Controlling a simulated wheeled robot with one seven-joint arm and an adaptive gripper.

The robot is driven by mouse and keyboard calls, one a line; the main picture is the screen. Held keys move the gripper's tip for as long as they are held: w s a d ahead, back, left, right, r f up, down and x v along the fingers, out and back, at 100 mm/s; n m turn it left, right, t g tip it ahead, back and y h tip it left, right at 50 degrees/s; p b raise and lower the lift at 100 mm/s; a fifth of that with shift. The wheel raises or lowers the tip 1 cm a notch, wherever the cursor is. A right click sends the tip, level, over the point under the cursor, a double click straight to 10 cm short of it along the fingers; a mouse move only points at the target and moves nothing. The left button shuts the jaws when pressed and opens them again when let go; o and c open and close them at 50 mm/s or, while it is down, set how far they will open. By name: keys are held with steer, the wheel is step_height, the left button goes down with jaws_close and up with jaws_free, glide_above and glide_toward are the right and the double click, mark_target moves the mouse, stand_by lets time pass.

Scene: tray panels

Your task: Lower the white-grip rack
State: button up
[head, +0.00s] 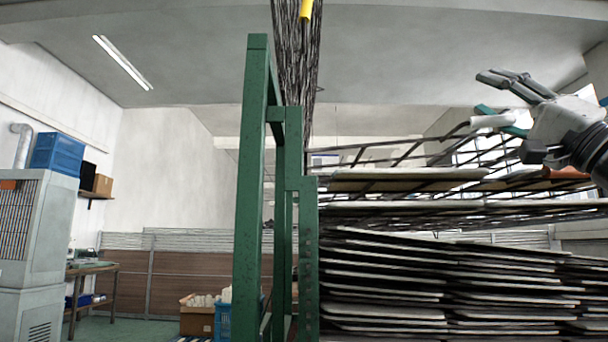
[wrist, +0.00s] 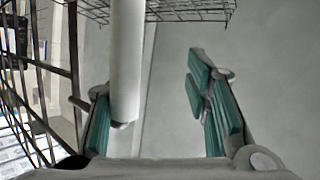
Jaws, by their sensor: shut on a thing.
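The white-grip rack (head: 505,143) is a dark wire grid, tilted a little above the stack, its right end raised. Its white grip (head: 490,121) is a short tube at the upper right in the head view. My gripper (head: 502,98) is at this grip and shut on it. In the wrist view, the white grip (wrist: 125,55) runs down between my fingers (wrist: 158,100), close against the left finger. A gap shows between it and the right finger's green pads. Dark rack bars show at left there.
A green upright frame (head: 256,180) stands left of the racks. A raised rack (head: 293,60) with a yellow grip (head: 306,9) hangs near vertical above it. Several racks with pale panels (head: 390,285) are stacked below. A wire grid (wrist: 185,10) shows at the wrist view's top.

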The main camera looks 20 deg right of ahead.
steer(key=v, duration=1.1)
steer(key=shift+s+r, duration=0.2)
steer(key=shift+r, duration=0.1)
steer(key=shift+w, duration=0.2)
